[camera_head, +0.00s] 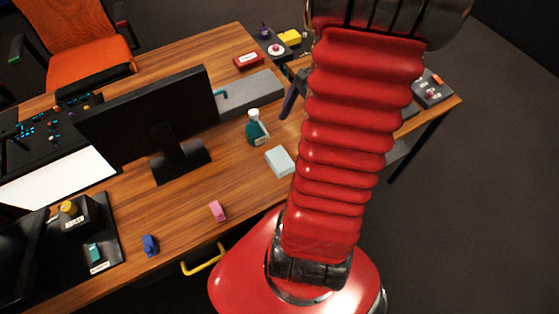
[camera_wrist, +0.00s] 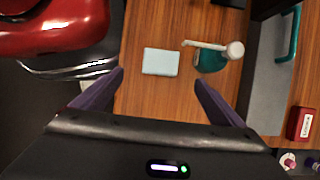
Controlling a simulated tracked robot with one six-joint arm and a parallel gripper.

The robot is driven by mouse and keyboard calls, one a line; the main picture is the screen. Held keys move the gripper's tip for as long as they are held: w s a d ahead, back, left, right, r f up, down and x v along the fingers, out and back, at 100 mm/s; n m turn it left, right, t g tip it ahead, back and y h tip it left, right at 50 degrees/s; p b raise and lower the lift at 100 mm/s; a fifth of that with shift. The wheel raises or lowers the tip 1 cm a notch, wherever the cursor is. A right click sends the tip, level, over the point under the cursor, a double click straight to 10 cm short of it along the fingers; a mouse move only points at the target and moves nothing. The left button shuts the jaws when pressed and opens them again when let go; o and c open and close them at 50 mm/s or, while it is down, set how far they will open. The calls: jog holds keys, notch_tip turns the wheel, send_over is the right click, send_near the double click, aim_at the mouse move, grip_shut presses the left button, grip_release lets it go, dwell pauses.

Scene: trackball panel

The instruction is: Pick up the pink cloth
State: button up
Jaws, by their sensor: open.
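A small pink object (camera_head: 218,211) lies on the wooden desk near its front edge in the head view; I cannot tell whether it is cloth. A flat pale blue folded piece (camera_head: 280,161) lies farther right, and it also shows in the wrist view (camera_wrist: 160,61). No pink cloth shows in the wrist view. My gripper (camera_wrist: 160,77) is open and empty, with its purple fingers above the desk on either side of the pale blue piece. In the head view one finger shows and my red arm hides the rest.
A teal spray bottle (camera_head: 257,128) stands beside the pale blue piece. A black monitor (camera_head: 150,115) stands to the left. A blue object (camera_head: 150,245) lies left of the pink one. A red box (camera_head: 248,60) is at the back. A yellow handle (camera_head: 203,262) juts from the desk front.

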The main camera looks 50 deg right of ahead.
send_over(280, 159)
jog(key=s+d, duration=0.1)
jog(key=d, duration=0.2)
notch_tip(280, 159, down, 6)
jog(key=shift+a+f, duration=0.15)
jog(key=shift+f, duration=0.05)
jog(key=shift+x, duration=2.6)
jog(key=shift+w, duration=0.1)
jog(key=shift+c, duration=0.4)
jog(key=c, duration=1.1)
